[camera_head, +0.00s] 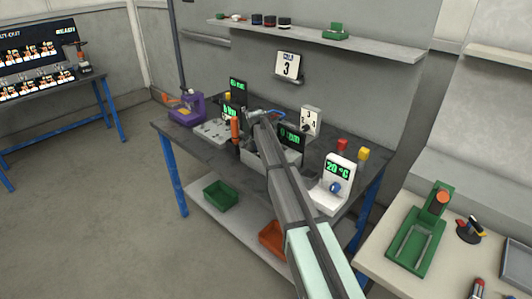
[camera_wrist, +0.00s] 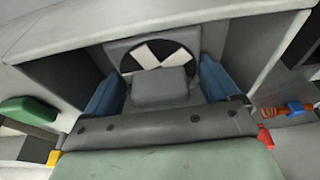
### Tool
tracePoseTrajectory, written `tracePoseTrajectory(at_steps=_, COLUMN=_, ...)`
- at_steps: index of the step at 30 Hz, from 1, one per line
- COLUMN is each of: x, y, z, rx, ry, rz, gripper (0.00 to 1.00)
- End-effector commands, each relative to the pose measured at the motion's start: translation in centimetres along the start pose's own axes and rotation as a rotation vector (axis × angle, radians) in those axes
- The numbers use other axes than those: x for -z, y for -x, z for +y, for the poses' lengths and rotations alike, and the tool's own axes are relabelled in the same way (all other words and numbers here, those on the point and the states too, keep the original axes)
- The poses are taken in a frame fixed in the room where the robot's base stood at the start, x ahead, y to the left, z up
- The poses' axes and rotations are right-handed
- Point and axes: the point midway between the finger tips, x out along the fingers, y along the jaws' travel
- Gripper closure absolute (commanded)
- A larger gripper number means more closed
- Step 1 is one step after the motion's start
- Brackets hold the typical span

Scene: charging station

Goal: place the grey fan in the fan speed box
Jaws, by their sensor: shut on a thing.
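The grey fan (camera_wrist: 160,87) is between the two blue fingers of my gripper (camera_wrist: 162,88) in the wrist view. The gripper is shut on it. A round black-and-white disc (camera_wrist: 160,54) on a grey plate shows just behind the fan's block. Grey walls stand to the left and right of the fingers, with a grey edge across the top. In the head view my arm reaches to the middle of the dark workbench. The fan speed box (camera_head: 262,160) there is grey, beside a display reading 0 rpm (camera_head: 291,136). My arm partly covers it, and the fan cannot be made out there.
A white 20 °C unit (camera_head: 335,185) with a blue knob stands at the bench's right end. A purple device (camera_head: 187,108) stands at the left end. A white panel with a dial (camera_head: 311,121) stands behind the box. A shelf (camera_head: 320,43) runs above.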

Motion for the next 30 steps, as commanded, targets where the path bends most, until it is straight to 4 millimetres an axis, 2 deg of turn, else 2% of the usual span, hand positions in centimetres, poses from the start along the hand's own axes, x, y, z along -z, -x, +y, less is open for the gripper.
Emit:
tracePoseTrajectory(at_steps=1, x=0.0, y=-0.1, z=0.0, rx=0.0, ry=0.0, rz=0.0, gripper=0.09)
tracePoseTrajectory(at_steps=4, x=0.0, y=0.0, z=0.0, rx=0.0, ry=0.0, rz=0.0, gripper=0.0)
tracePoseTrajectory(at_steps=14, x=0.1, y=0.5, z=0.0, rx=0.0, ry=0.0, rz=0.0, gripper=0.0)
tracePoseTrajectory(at_steps=20, x=0.1, y=3.1, z=0.0, rx=0.002, ry=0.0, rz=0.001, gripper=0.0)
tracePoseTrajectory(at_steps=30, x=0.1, y=9.3, z=0.0, rx=0.001, ry=0.0, rz=0.001, gripper=0.0)
